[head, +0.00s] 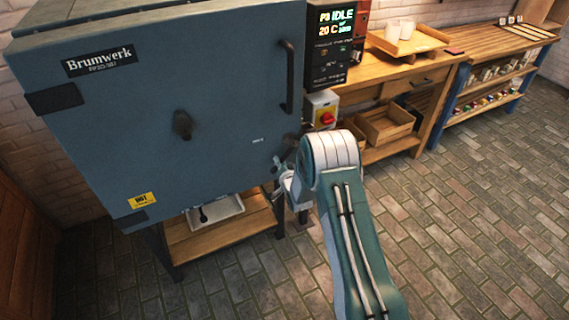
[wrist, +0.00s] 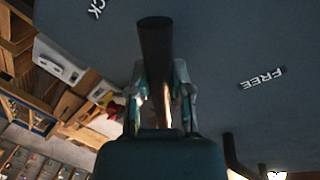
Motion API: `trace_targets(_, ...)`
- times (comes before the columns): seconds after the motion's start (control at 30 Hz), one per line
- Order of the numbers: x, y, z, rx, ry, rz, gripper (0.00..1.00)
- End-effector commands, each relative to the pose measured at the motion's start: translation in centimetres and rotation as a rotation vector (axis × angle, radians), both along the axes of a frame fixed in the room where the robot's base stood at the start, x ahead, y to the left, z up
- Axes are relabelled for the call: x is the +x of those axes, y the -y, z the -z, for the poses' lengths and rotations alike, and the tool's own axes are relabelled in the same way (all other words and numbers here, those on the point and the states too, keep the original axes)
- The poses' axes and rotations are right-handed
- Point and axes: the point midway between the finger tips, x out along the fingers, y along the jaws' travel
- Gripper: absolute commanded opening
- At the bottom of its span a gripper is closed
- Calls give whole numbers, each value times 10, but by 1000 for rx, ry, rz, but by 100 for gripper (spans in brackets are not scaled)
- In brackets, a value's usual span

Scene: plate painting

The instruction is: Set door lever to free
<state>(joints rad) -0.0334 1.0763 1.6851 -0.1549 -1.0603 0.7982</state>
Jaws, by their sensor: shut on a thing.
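The blue-grey kiln door (head: 170,120) is closed and fills the left of the head view. The door lever is a dark brown bar (wrist: 154,38) in the wrist view. My gripper (wrist: 160,82) is shut on it, one finger on each side. The lever lies between the FREE label (wrist: 262,79) on the right and a partly cut-off label ending in CK (wrist: 96,8) at upper left. In the head view my gripper (head: 282,165) is at the door's lower right edge, and my arm partly hides the lever there.
A black door handle (head: 287,78) and a dark knob (head: 182,125) stick out from the door. A red-yellow switch (head: 326,118) and control panel (head: 335,45) are beside the kiln. A wooden workbench (head: 400,72) stands behind; the brick floor at right is clear.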

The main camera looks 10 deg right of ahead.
Motion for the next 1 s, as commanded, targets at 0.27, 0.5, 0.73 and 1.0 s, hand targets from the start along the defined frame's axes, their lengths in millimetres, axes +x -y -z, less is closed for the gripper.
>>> trace_targets(0.27,-2,-13,-18,248,-75,-1,0)
trace_targets(0.5,-4,-19,-33,459,-143,0,0)
trace_targets(0.73,-5,-21,-46,627,-198,1,0)
trace_targets(1.0,-5,-21,-55,752,-238,4,0)
